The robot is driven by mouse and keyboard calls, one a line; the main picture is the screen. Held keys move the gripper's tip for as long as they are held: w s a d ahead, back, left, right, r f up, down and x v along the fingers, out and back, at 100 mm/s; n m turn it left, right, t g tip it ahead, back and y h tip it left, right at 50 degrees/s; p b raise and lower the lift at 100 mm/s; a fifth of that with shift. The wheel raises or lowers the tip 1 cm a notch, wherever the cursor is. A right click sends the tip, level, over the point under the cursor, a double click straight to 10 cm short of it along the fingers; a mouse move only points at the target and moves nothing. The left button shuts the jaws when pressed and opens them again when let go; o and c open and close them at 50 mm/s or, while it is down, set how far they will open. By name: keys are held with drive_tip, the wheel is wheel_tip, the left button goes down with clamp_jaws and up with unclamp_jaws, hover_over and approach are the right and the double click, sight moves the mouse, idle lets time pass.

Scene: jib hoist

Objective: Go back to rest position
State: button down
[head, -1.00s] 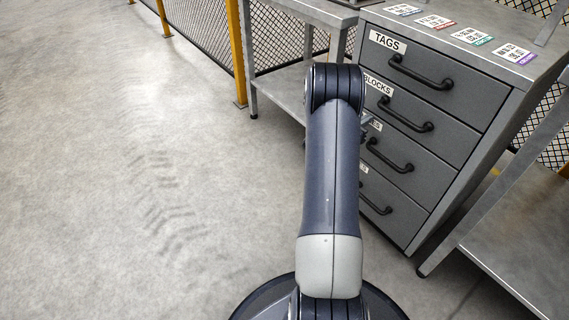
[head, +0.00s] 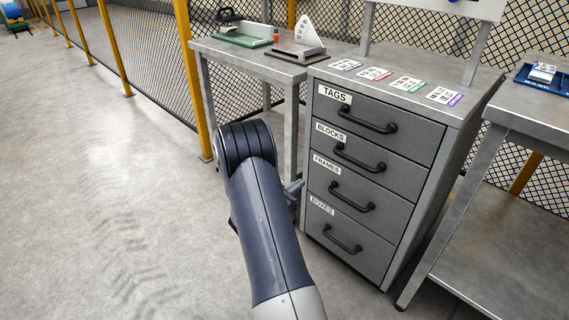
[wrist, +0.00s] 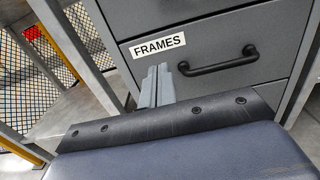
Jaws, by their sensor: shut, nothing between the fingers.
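My gripper (wrist: 157,86) shows in the wrist view with its two fingers together, shut and empty, in front of the drawer labelled FRAMES (wrist: 215,80). A gap between the fingertips and the drawer's black handle is visible there, with the handle to the right. In the head view my gripper (head: 297,187) is partly hidden behind my own arm, at the left side of the grey drawer cabinet (head: 425,165). All its drawers, labelled TAGS, BLOCKS, FRAMES and BOXES, look shut.
Several coloured cards (head: 405,84) lie on the cabinet top. A workbench (head: 245,58) with a green device stands left of the cabinet. A metal table (head: 535,118) with a blue tray (head: 545,78) stands at right. Yellow posts carry a mesh fence. Open floor lies left.

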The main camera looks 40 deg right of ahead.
sight(330, 162)
idle(0.3)
drive_tip(key=d+b, duration=0.1)
drive_tip(key=d, duration=0.8)
drive_tip(key=w+d+b, duration=0.1)
drive_tip(key=d, duration=0.3)
drive_tip(key=shift+d+b, duration=0.3)
drive_tip(key=shift+d, duration=0.05)
